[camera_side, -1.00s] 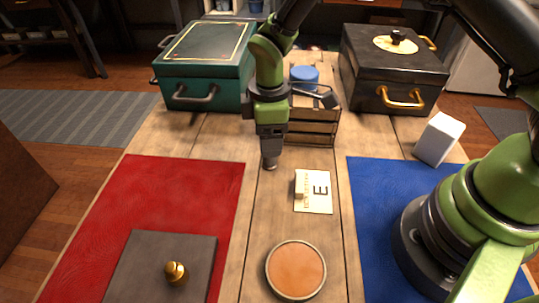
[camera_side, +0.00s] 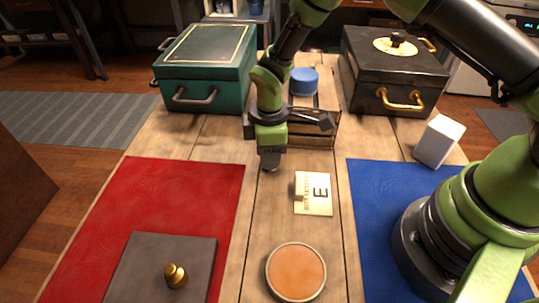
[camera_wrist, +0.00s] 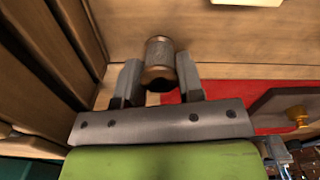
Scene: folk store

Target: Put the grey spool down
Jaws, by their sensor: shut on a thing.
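My gripper (camera_wrist: 160,88) is shut on the grey spool (camera_wrist: 160,55), which sits between its two fingers in the wrist view. In the side view, my gripper (camera_side: 271,154) points down at the table's middle, just in front of the wooden crate and right of the red mat. Only a small grey end of the spool (camera_side: 270,168) shows below it there. The spool is very near the wooden tabletop (camera_side: 262,215); I cannot tell whether it touches.
A wooden crate (camera_side: 315,141) holding a blue-topped thing (camera_side: 304,80) stands close behind my gripper. A lettered card (camera_side: 313,194) and an orange disc (camera_side: 296,271) lie in front. A red mat (camera_side: 190,190) is left, a blue mat (camera_side: 375,220) and white block (camera_side: 438,139) right.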

